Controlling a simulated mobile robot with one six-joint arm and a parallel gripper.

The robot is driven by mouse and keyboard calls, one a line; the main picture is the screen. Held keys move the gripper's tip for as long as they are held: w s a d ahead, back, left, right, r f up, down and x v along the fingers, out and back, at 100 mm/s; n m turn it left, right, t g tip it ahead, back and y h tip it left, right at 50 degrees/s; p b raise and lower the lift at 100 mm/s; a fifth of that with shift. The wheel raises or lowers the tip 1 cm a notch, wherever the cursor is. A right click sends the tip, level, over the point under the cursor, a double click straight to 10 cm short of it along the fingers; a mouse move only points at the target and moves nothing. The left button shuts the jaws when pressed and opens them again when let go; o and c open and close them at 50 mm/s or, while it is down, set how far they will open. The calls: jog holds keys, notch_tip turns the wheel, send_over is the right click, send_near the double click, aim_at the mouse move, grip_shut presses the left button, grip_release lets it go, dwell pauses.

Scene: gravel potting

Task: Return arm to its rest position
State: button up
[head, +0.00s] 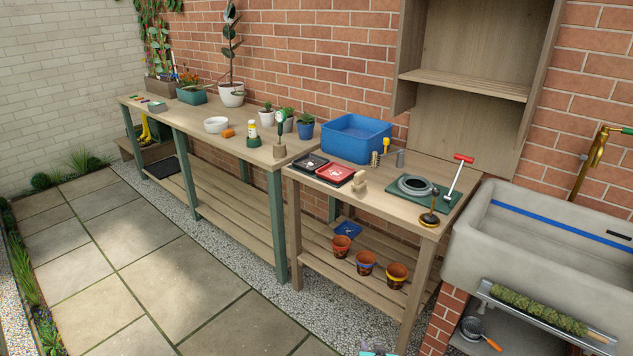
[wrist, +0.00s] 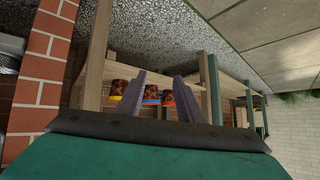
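In the wrist view, which looks upside down, my gripper (wrist: 159,76) has its two grey fingers apart with nothing held between them. Beyond the fingers I see three terracotta pots with coloured bands. In the head view these are the red-banded pot (head: 341,247), the blue-banded pot (head: 366,264) and the yellow-banded pot (head: 397,276), standing on the low shelf of the right bench. A small teal and grey piece at the bottom edge of the head view seems to be part of my arm. The rest of my arm is out of that view.
The right bench (head: 375,200) carries a blue tub (head: 355,138), a red tray (head: 335,173) and a green mat (head: 452,203) with tools. A stone sink (head: 540,245) stands at right. A longer bench (head: 190,126) with plants is at left. Paving (head: 140,270) in front is clear.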

jog(key=s+f+g+h, duration=0.15)
jog(key=s+g, duration=0.25)
jog(key=s, duration=0.6)
jog(key=s+f+g, duration=0.3)
jog(key=s+g, duration=0.1)
jog(key=s, duration=0.6)
jog(key=s+a+r+g, duration=0.1)
jog(key=s+g, duration=0.2)
jog(key=s, duration=0.5)
jog(key=s+a+r+n+g+y, duration=0.1)
jog(key=s+g, duration=0.3)
jog(key=s, duration=0.4)
jog(key=shift+s+a+r+g+p, duration=0.25)
jog(key=shift+s+r+g+p, duration=0.15)
jog(key=shift+r, duration=0.3)
